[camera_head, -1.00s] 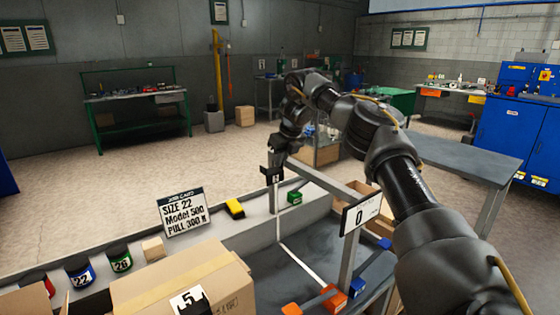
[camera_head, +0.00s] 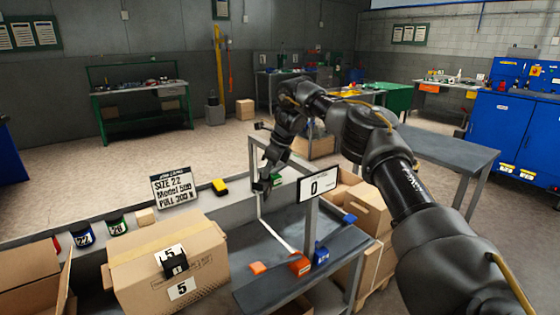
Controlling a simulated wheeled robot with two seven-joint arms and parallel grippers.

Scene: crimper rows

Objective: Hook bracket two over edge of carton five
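Carton five (camera_head: 205,268) is a closed brown box at the lower left, with white "5" labels on its top and front. A small black bracket (camera_head: 175,261) with a white tag sits over its near top edge; the tag's number is too small to read surely. My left gripper is out of view.
Orange and blue blocks lie on the bench. An open carton (camera_head: 30,288) is left of carton five. More cartons (camera_head: 366,212) are on the right.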

